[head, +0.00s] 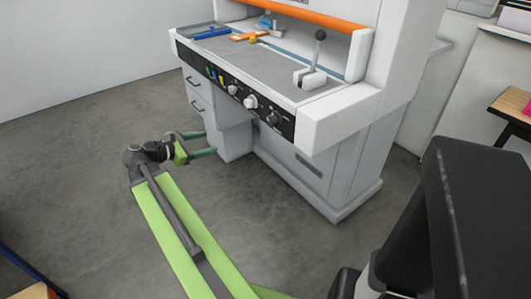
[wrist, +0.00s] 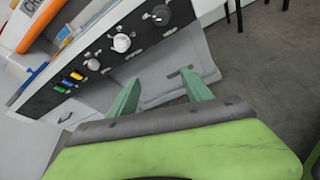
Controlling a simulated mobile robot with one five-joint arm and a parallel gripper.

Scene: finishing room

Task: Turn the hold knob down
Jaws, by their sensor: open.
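The white machine's black front panel carries three round knobs: a grey knob (head: 232,90), a white knob (head: 250,101) and a dark knob (head: 273,118). The wrist view shows the same grey knob (wrist: 93,64), white knob (wrist: 122,42) and dark knob (wrist: 161,15) along its upper part. Their labels are too small to read, so I cannot tell which is the hold knob. My gripper (head: 205,143) is open and empty, left of and below the panel, apart from the knobs. In the wrist view its green fingers (wrist: 160,78) stand spread below the knobs.
Coloured switches (head: 213,75) sit left of the knobs. Drawers (head: 198,92) lie under the panel's left end. The floor (head: 75,135) left of my arm is clear.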

